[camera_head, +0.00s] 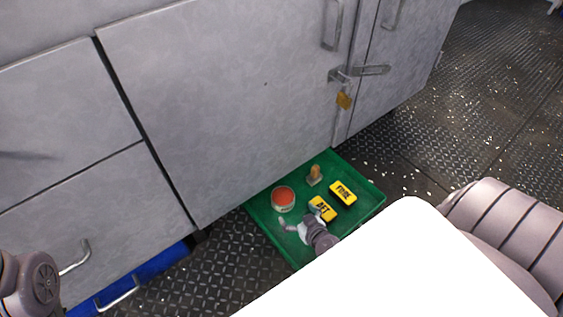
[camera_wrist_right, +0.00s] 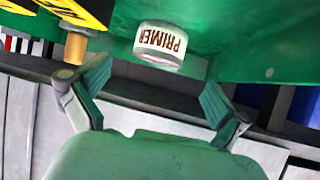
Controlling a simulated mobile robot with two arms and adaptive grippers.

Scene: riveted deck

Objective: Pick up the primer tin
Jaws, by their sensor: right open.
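The primer tin (camera_head: 283,203) is a short white can with an orange-red top, standing on the green tray (camera_head: 265,219). In the right wrist view the tin (camera_wrist_right: 160,45), lettered PRIMER, lies ahead of the fingers and roughly centred between them. My right gripper (camera_head: 299,223) is low over the tray, on the near side of the tin. Its fingers (camera_wrist_right: 156,80) are spread and empty, with a gap to the tin. Part of my left arm shows at the lower left edge of the head view; its gripper is out of sight.
A yellow-black AFT block (camera_head: 322,208) sits close right of my right gripper, with a FORE block (camera_head: 343,192) beyond. A small tan-topped object (camera_head: 314,174) stands behind the tin. A grey cabinet (camera_head: 220,100) with a padlock (camera_head: 344,100) rises behind the tray.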

